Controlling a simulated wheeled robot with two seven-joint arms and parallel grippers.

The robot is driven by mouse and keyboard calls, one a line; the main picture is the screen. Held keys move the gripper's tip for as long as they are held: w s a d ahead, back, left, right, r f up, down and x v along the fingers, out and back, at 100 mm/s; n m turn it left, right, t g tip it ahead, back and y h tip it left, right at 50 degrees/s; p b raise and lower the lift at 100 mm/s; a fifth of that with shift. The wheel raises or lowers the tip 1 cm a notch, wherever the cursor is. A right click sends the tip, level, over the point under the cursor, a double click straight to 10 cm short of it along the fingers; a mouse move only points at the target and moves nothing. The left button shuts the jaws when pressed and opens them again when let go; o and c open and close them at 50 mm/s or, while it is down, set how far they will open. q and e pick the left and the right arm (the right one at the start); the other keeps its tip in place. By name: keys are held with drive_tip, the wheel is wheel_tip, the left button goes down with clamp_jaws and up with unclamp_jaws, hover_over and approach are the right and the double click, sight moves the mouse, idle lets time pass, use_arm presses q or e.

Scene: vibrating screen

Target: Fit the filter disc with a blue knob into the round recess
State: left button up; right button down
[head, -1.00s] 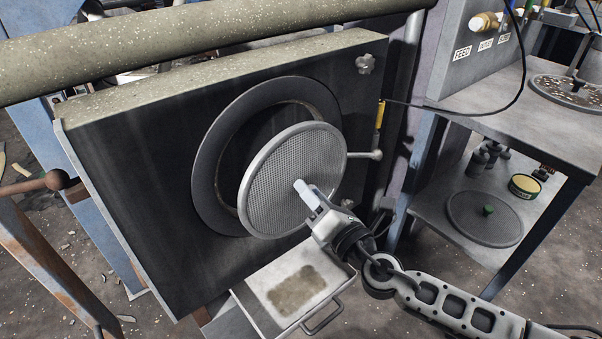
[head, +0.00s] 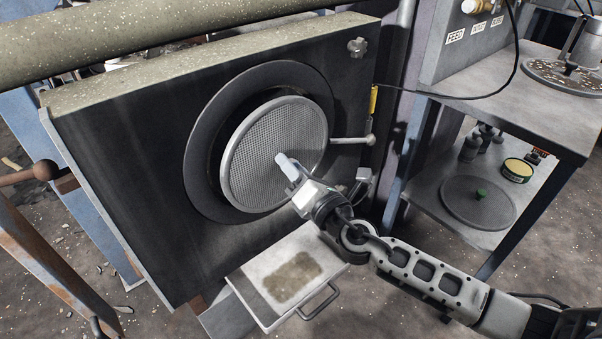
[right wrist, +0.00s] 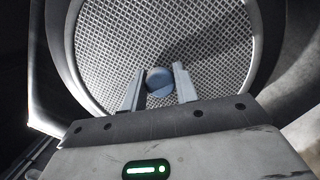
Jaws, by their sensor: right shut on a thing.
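The filter disc (head: 262,150) is a round grey mesh with a pale rim. Its knob looks pale blue in the head view (head: 284,160) and blue in the right wrist view (right wrist: 159,81). My right gripper (head: 290,168) is shut on the knob, and its two fingers stand on either side of it in the right wrist view (right wrist: 158,88). The round recess sits in a dark upright panel, inside a wide grey ring (head: 202,165). The disc is in front of the opening and covers most of it. I cannot tell whether it touches the recess. My left gripper is not in view.
A clamp lever (head: 352,141) sticks out right of the ring, with a star knob (head: 357,46) above. An open drawer tray (head: 262,309) juts out below the panel. At right, a shelf (head: 425,205) holds another mesh disc with a green knob (head: 478,203).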

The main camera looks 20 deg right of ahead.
drive_tip(key=shift+x, duration=1)
drive_tip(key=shift+w+a, duration=0.2)
drive_tip(key=shift+w, duration=0.1)
drive_tip(key=shift+w+a, duration=0.1)
drive_tip(key=shift+w, duration=0.05)
drive_tip(key=shift+w+a+b, duration=0.1)
drive_tip(key=shift+w+b, duration=0.2)
drive_tip(key=shift+w, duration=0.1)
idle(0.7)
drive_tip(key=shift+w+a+r, duration=0.1)
drive_tip(key=shift+w+a, duration=0.05)
drive_tip(key=shift+w, duration=0.1)
idle(0.7)
drive_tip(key=shift+w, duration=0.25)
idle(0.3)
drive_tip(key=shift+a, duration=0.1)
drive_tip(key=shift+w, duration=0.25)
idle(0.4)
